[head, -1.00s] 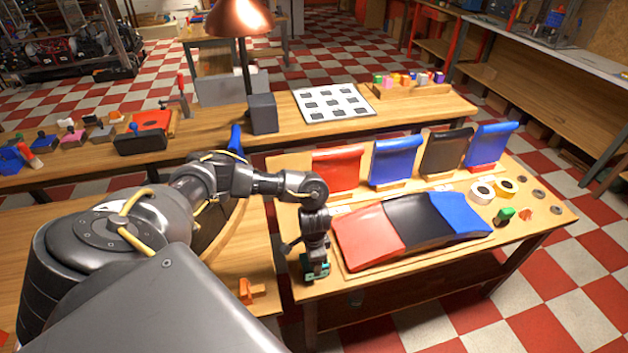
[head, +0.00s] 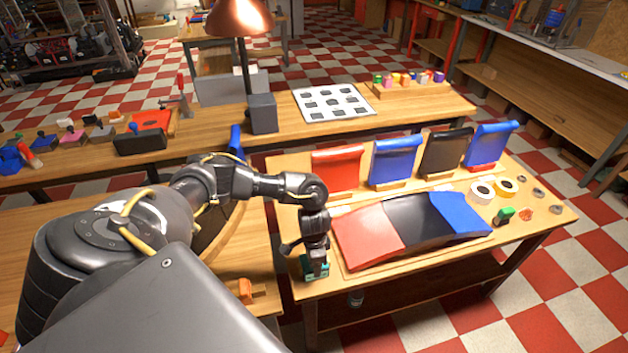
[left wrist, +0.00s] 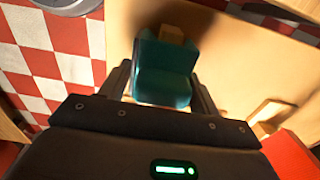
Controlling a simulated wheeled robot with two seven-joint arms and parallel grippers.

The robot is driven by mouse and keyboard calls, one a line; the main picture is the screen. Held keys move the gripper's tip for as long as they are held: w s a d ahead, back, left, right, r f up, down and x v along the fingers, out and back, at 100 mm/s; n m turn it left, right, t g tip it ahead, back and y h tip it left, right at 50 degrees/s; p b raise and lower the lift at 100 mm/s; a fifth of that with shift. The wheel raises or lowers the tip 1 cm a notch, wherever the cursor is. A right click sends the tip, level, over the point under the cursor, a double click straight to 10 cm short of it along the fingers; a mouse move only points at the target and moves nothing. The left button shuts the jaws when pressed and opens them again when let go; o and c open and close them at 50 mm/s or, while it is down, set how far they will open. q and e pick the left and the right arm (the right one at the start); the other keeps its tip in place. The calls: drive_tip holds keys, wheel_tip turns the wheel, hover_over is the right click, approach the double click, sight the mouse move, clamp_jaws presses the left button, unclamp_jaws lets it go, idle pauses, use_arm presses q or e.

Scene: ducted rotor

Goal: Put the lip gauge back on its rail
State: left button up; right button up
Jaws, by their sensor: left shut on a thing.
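A teal, curved block (left wrist: 163,75), which I take for the lip gauge, is between the fingers of my left gripper (left wrist: 165,88). In the head view the teal piece (head: 318,273) shows at the tips of my left gripper (head: 316,265), at the near left corner of the right-hand table. The gripper is shut on it, pointing down. In the left wrist view a small wooden block (left wrist: 172,34), possibly the rail, shows just beyond the teal piece. I cannot tell whether they touch. My right gripper is out of view.
A red, black and blue curved panel (head: 405,226) lies right of the gripper. Several upright coloured panels, such as a red one (head: 337,170), stand behind. Tape rolls (head: 482,192) and small parts lie at the table's right. An orange piece (head: 246,290) lies left, across a gap.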

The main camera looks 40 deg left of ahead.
use_arm(q)
drive_tip(key=o, duration=1.1)
drive_tip(key=shift+o, duration=0.6)
drive_tip(key=shift+r, duration=0.1)
wheel_tip(320, 180, up, 11)
drive_tip(key=shift+f+p, duration=0.15)
drive_tip(key=shift+p, duration=0.55)
